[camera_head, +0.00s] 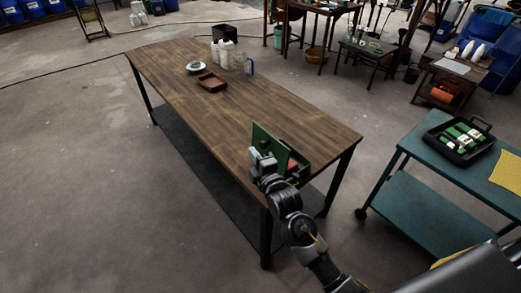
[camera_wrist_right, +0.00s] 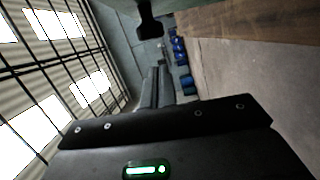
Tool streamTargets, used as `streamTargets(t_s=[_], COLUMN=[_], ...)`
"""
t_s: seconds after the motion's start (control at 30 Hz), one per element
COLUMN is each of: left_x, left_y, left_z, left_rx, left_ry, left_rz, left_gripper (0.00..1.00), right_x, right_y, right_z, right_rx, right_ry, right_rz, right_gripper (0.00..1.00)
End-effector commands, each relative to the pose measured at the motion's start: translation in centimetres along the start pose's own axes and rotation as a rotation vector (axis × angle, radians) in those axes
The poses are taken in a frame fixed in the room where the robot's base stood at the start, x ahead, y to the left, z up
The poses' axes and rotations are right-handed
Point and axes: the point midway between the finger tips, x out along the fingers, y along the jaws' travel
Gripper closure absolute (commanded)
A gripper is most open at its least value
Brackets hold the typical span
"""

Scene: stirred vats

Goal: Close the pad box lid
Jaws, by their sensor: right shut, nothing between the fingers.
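The green pad box (camera_head: 297,171) sits near the front right end of the long wooden table (camera_head: 225,97), partly hidden by my right arm. Its green lid (camera_head: 268,142) stands raised, and something red (camera_head: 293,163) shows inside. My right gripper (camera_head: 259,157) is shut and empty, close by the left side of the raised lid. I cannot tell whether it touches the lid. In the right wrist view a dark fingertip (camera_wrist_right: 150,27) shows at the top, with the wooden table (camera_wrist_right: 240,25) at the upper right. My left gripper is not in view.
A brown tray (camera_head: 212,82), a white dish (camera_head: 196,67) and white bottles (camera_head: 223,52) stand toward the table's far end. The middle of the table is clear. A teal cart (camera_head: 456,172) with a black carrier (camera_head: 443,150) stands to the right across a floor gap.

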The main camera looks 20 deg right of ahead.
Motion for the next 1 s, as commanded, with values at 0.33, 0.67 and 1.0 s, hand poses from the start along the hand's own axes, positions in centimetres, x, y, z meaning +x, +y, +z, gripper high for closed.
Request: streamTargets(t_s=[0.33, 0.67, 1.0], left_x=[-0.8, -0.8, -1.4], left_y=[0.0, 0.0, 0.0], left_z=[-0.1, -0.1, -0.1], left_rx=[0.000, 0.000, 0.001], left_ry=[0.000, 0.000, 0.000], left_rz=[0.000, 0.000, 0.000], left_gripper=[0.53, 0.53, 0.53], right_x=[0.5, 0.5, 1.0], right_y=[0.0, 0.0, 0.4], right_z=[2.3, 2.3, 2.3], right_rx=[0.000, 0.002, 0.056], right_ry=[0.002, 0.002, 0.015], right_rz=[0.000, 0.000, -0.015], right_gripper=[1.00, 1.00, 1.00])
